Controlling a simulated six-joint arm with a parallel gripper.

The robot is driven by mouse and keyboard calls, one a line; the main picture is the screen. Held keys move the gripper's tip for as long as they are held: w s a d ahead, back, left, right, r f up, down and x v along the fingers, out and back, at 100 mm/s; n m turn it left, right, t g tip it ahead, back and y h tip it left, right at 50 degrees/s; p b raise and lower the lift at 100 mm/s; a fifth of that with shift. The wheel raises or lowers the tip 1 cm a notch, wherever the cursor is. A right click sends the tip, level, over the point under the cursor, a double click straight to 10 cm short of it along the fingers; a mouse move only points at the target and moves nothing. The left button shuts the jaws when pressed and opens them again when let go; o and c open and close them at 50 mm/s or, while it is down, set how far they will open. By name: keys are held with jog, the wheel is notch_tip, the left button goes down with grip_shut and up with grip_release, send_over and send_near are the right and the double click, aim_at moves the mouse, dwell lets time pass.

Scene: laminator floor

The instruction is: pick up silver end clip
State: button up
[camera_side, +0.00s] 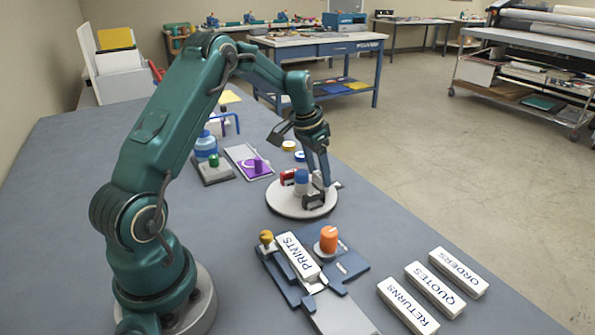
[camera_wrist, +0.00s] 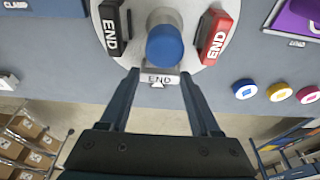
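The silver end clip (camera_wrist: 160,78), marked END, stands at the rim of a round pale turntable (camera_side: 300,211), beside its blue-topped post (camera_wrist: 164,46). In the wrist view my gripper (camera_wrist: 160,73) has its two fingers apart, one on each side of the silver clip, with gaps visible. In the side view my gripper (camera_side: 318,176) points down at the turntable's right side, partly hiding the silver clip. A black END clip (camera_wrist: 113,28) and a red END clip (camera_wrist: 217,38) sit on the same turntable. Fingertip height against the clip is hard to judge.
Near the turntable lie a blue fixture with a PRINTS block (camera_side: 299,257) and an orange knob (camera_side: 328,239). ORDERS, QUOTES and RETURNS blocks (camera_side: 408,306) lie to the right. A purple item (camera_side: 256,166) and small coloured rolls (camera_wrist: 278,91) are also nearby.

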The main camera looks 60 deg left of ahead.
aim_at(318, 176)
jog(key=shift+w+v, duration=0.25)
jog(key=shift+v, duration=0.75)
jog(key=shift+w+v, duration=0.25)
jog(key=shift+v, duration=0.7)
jog(key=shift+w+v, duration=0.2)
jog(key=shift+v, duration=0.8)
jog(key=shift+d+r, duration=0.1)
jog(key=shift+r, duration=0.1)
